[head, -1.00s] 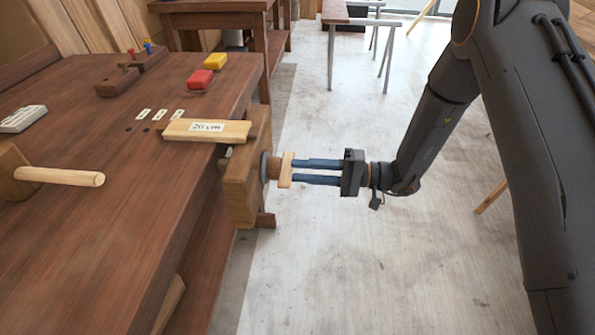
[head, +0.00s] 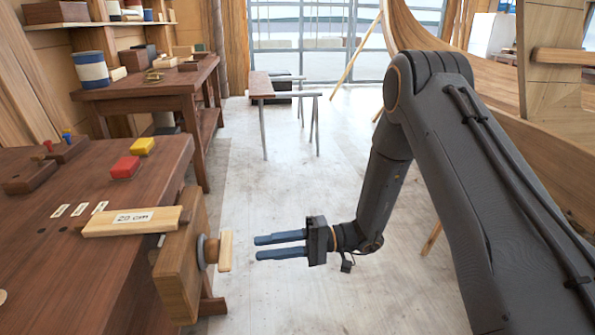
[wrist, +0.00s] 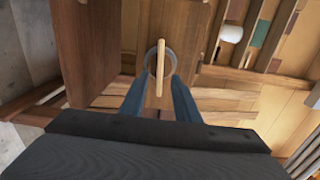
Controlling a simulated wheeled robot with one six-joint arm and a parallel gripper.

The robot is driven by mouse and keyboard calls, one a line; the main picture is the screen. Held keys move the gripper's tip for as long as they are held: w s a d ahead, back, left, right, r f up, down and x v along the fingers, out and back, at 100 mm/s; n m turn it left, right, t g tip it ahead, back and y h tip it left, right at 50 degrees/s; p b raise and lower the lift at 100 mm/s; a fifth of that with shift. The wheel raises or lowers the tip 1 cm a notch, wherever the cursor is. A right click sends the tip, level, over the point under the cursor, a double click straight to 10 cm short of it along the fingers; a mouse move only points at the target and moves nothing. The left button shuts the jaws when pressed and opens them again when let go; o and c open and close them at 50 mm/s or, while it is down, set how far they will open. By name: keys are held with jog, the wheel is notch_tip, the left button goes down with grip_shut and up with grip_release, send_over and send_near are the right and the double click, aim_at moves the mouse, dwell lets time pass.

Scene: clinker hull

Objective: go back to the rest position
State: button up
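My gripper (head: 281,246) is in the head view, to the right of the workbench's vise. Its two blue fingers are apart and hold nothing. They point left at the vise handle (head: 225,251), a light wooden bar standing upright, with a small gap between. In the wrist view the handle (wrist: 160,68) stands upright ahead, between the lines of the two fingers. The wooden vise jaw (head: 180,268) is behind the handle at the bench's edge.
A wooden strip with a label (head: 131,221) lies on the workbench (head: 60,270). Red (head: 125,167) and yellow (head: 142,146) blocks sit farther back. A trestle with a plank (head: 262,85) stands beyond. Floor between bench and hull (head: 480,75) is open.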

jog(key=s+d+r+g+h, duration=0.1)
jog(key=s+d+r+h, duration=0.3)
jog(key=s+d+h, duration=0.8)
jog(key=s+d+r+m+t+h, duration=0.1)
jog(key=s+d+r+t+h, duration=0.1)
jog(key=d, duration=0.7)
jog(key=s+d+r+m+t+h+p, duration=0.1)
jog(key=d+r+t+h, duration=0.1)
jog(key=d, duration=0.7)
jog(key=shift+s+d+m+t+h, duration=0.35)
jog(key=shift+t+h, duration=0.25)
jog(key=shift+t, duration=0.1)
